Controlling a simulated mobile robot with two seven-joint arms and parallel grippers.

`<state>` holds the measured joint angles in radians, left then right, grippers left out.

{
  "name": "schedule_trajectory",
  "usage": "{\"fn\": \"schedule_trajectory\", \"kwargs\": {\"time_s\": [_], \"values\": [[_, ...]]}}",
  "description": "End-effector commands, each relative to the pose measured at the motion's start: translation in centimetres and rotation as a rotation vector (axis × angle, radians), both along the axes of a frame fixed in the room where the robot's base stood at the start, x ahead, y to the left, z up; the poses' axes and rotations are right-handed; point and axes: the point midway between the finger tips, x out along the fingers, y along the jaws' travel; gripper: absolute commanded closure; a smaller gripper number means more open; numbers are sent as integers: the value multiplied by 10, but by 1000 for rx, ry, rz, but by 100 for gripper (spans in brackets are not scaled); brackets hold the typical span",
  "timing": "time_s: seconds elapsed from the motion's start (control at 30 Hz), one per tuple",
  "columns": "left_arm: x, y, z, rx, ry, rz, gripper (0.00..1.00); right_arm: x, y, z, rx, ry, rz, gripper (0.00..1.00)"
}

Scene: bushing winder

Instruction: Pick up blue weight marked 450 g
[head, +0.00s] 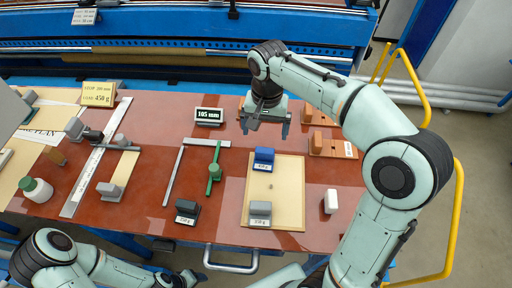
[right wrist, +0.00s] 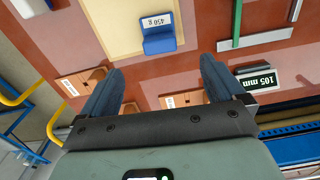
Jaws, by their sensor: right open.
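The blue weight (head: 263,157) stands on the upper left part of a beige board on the red-brown table. Its white label reads 450 g in the right wrist view, where the blue weight (right wrist: 158,40) is at top centre. My right gripper (head: 265,130) is open and empty above the table, just behind the weight in the head view. In the right wrist view its two fingers (right wrist: 160,80) point toward the weight, with the weight beyond and between them. My left arm is folded at the lower left of the head view; its fingertips cannot be made out clearly.
The beige board (head: 290,190) also carries a grey weight (head: 260,210). A darker weight (head: 187,211) stands left of it. Wooden blocks (head: 318,143) sit behind right. A 105 mm display (head: 209,116) and a green tool (head: 214,172) are to the left. A white block (head: 331,201) is at right.

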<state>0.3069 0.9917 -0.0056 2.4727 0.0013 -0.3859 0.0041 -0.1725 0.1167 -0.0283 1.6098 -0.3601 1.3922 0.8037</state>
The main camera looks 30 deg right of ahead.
Motion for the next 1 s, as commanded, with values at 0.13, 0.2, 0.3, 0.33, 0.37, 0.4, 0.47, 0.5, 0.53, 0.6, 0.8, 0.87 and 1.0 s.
{"fn": "schedule_trajectory", "kwargs": {"time_s": [0.13, 0.2, 0.3, 0.33, 0.37, 0.4, 0.47, 0.5, 0.53, 0.6, 0.8, 0.87, 1.0], "values": [[-10, 0, -7, 0, 12, 0, 42, -3, 0, -29, -1, 9, 0, 4], [-12, 0, -10, 0, 15, 0, 42, -3, 0, -43, -2, 10, -1, 4], [-15, 0, -12, 0, 18, 0, 42, -2, -1, -61, -1, 8, -1, 4], [-15, 0, -13, 0, 18, 0, 42, -2, 0, -66, -1, 8, -1, 4], [-16, 0, -13, 0, 19, 0, 42, -2, 0, -69, -2, 8, 0, 4], [-16, 0, -14, 0, 19, 0, 42, -2, 0, -73, -2, 6, -1, 4], [-16, 0, -14, 0, 19, 0, 42, -1, 0, -77, -2, 5, -1, 4], [-16, 0, -14, 0, 19, 0, 42, -1, 0, -79, -1, 3, -1, 4], [-16, 0, -14, 0, 19, 0, 42, -1, 0, -80, -1, 3, -1, 4], [-16, 0, -14, 0, 19, 0, 42, -1, 0, -85, -2, 5, -1, 4], [-15, 0, -13, -1, 18, 0, 42, 0, 2, -115, 0, 6, -1, 4], [-16, 0, -14, 0, 18, 0, 42, 0, 2, -123, 0, 5, 0, 4], [-16, 0, -14, 0, 19, 0, 42, 0, 2, -132, 0, 3, 0, 4]]}}
